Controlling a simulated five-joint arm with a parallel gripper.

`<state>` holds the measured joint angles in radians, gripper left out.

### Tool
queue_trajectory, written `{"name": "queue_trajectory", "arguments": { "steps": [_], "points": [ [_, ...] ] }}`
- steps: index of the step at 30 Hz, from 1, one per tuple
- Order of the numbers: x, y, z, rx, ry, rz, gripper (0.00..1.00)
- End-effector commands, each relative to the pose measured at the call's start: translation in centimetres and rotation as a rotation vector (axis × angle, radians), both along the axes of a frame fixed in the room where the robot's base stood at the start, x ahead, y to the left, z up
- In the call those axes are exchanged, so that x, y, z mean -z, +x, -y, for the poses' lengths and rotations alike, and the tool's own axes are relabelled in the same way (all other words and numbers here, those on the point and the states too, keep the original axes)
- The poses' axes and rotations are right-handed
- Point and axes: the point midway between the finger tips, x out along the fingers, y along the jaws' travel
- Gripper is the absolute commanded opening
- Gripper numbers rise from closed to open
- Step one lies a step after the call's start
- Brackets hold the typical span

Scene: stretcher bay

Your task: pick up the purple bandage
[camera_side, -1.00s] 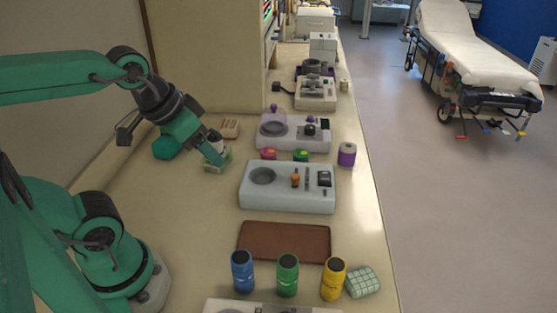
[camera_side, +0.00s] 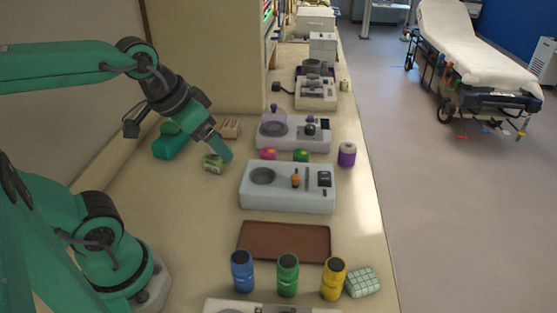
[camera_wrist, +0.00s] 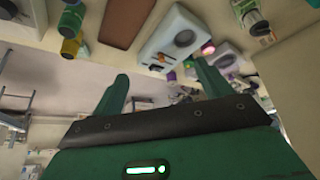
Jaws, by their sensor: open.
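A purple cylinder (camera_side: 347,154) with a pale band stands upright near the right edge of the counter, and a purple shape (camera_wrist: 171,76) shows small in the wrist view. I cannot tell whether this is the bandage. My gripper (camera_side: 220,147) is open, above the left part of the counter and well to the left of the purple cylinder. In the wrist view its two fingers (camera_wrist: 163,82) are apart with nothing held between them. A small green-and-white item (camera_side: 213,163) lies on the counter just below and left of the fingertips.
Pale devices (camera_side: 288,187) fill the counter's middle, with small pink (camera_side: 268,154) and green (camera_side: 301,155) items behind. A teal container (camera_side: 170,142) stands left.

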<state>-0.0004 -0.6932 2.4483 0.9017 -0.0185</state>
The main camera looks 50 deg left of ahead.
Motion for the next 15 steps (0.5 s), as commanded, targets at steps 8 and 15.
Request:
{"name": "queue_trajectory", "arguments": {
  "steps": [8,15],
  "points": [
    [-2.0,4.5,0.0,-0.048,-0.024,-0.025,0.77],
    [-3.2,9.4,-0.1,-0.097,-0.047,-0.047,0.77]
  ]
}}
